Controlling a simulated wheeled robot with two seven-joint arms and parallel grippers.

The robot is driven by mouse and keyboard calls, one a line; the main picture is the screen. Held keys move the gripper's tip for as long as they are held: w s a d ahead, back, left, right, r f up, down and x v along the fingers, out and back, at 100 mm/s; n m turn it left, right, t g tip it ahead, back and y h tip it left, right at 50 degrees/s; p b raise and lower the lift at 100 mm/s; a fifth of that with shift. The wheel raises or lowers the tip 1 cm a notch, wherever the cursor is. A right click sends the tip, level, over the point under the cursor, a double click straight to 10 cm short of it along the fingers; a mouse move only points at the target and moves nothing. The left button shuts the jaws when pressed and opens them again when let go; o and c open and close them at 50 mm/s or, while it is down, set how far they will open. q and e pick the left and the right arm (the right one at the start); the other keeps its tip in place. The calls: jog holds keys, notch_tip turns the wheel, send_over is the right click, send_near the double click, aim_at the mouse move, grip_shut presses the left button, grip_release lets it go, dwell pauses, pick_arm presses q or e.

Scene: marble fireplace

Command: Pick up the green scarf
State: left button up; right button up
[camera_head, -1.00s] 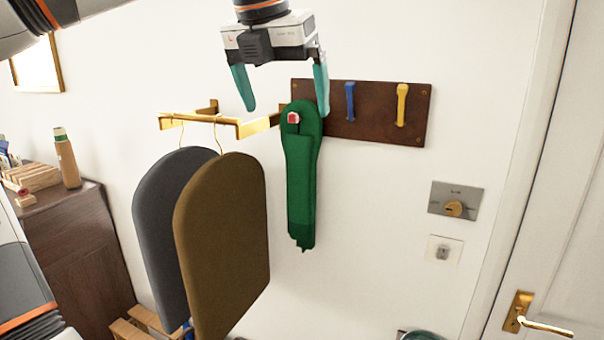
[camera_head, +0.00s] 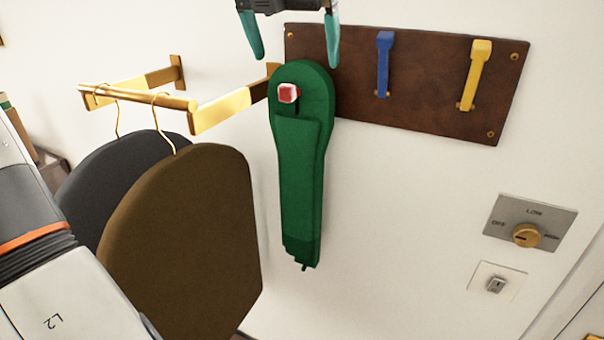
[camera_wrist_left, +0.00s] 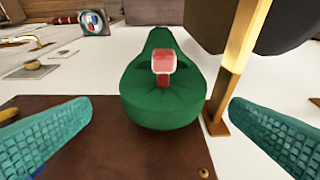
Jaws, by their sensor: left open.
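The green scarf (camera_head: 299,180) hangs on a red peg (camera_head: 288,93) at the left end of a brown wall board (camera_head: 430,75). It hangs straight down against the white wall. My left gripper (camera_head: 293,48) is open at the top edge of the head view, just above the scarf's upper loop, with its teal fingers apart. In the left wrist view the scarf (camera_wrist_left: 160,105) lies between and beyond the two open fingers (camera_wrist_left: 160,125), with the red peg (camera_wrist_left: 163,62) sticking out of it. The fingers do not appear to hold it. My right gripper is not in view.
A blue peg (camera_head: 384,60) and a yellow peg (camera_head: 475,75) are on the board, both empty. A brass rail (camera_head: 140,98) left of the scarf carries a brown garment (camera_head: 185,235) and a dark grey one (camera_head: 95,185). A dial plate (camera_head: 530,222) and a switch (camera_head: 496,283) are at lower right.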

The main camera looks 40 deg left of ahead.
aim_at(297, 70)
pick_arm(q)
jog(key=x, duration=0.3)
jog(key=shift+a+p, duration=0.15)
jog(key=shift+p, duration=0.2)
jog(key=shift+w+a+f+p, duration=0.35)
jog(key=shift+w+f+p, duration=0.3)
jog(key=shift+f, duration=0.25)
jog(key=p+x, duration=0.2)
jog(key=x, duration=0.1)
jog(key=shift+d+f, duration=0.15)
jog(key=shift+f, duration=0.05)
jog(key=shift+w+f, duration=0.2)
jog(key=shift+f, duration=0.35)
jog(key=shift+c, duration=0.3)
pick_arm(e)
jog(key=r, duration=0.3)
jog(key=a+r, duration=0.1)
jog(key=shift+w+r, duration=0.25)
pick_arm(q)
jog(key=shift+r, duration=0.1)
jog(key=c, duration=1.3)
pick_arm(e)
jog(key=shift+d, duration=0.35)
